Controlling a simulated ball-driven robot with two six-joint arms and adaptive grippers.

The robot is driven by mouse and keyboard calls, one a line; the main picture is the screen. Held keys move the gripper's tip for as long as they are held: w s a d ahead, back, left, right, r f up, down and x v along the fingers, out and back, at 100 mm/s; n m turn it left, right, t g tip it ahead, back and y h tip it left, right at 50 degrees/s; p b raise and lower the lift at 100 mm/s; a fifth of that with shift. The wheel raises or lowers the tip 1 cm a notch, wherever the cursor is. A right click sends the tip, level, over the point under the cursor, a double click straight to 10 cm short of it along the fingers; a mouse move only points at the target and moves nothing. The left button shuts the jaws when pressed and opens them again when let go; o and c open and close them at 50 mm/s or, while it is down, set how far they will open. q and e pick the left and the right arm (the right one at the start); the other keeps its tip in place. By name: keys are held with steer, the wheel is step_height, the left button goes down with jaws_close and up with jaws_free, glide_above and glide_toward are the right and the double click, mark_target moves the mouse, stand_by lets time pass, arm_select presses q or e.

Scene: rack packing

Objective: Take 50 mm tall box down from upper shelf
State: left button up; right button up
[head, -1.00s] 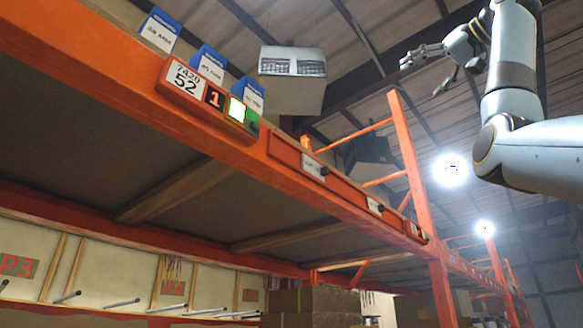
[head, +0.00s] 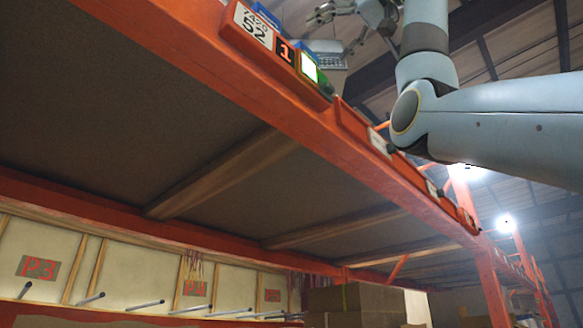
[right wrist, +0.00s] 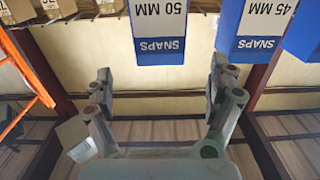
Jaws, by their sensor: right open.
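The 50 mm box (right wrist: 160,30), white with a blue lower band reading SNAPS, appears upside down at the top middle of the right wrist view. My right gripper (right wrist: 160,78) is open and empty. Its fingers are spread to either side of the box's line, and the box lies ahead of the fingertips with a gap. In the head view my right gripper (head: 340,28) is at the top, by the upper shelf (head: 215,45). The blue-topped boxes there are mostly hidden by the shelf edge and label. My left gripper is out of view.
A 45 mm box (right wrist: 262,25) stands beside the 50 mm box, with another blue box (right wrist: 303,38) at the right edge. The shelf's orange front beam carries a label (head: 255,28) and a lit green display (head: 309,66). An orange upright (head: 490,285) stands further along.

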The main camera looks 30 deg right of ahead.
mark_target(310, 53)
steer(key=p+x, duration=0.1)
steer(key=x, duration=0.2)
steer(key=shift+w+a+r, duration=0.15)
steer(key=shift+w+a, duration=0.05)
steer(key=shift+w, duration=0.1)
steer(key=shift+w+p, duration=0.3)
steer(key=shift+w, duration=0.05)
steer(key=p+x, duration=0.3)
steer(key=x, duration=0.1)
steer(key=shift+w+a+r, duration=0.1)
steer(key=shift+w, duration=0.3)
steer(key=shift+s, duration=0.1)
steer(key=shift+c, duration=0.8)
steer(key=c, duration=1.1)
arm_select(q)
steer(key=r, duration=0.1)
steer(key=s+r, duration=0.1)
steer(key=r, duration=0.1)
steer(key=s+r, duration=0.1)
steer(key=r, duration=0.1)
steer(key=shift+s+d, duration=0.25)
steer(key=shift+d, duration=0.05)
arm_select(e)
steer(key=shift+c, duration=1)
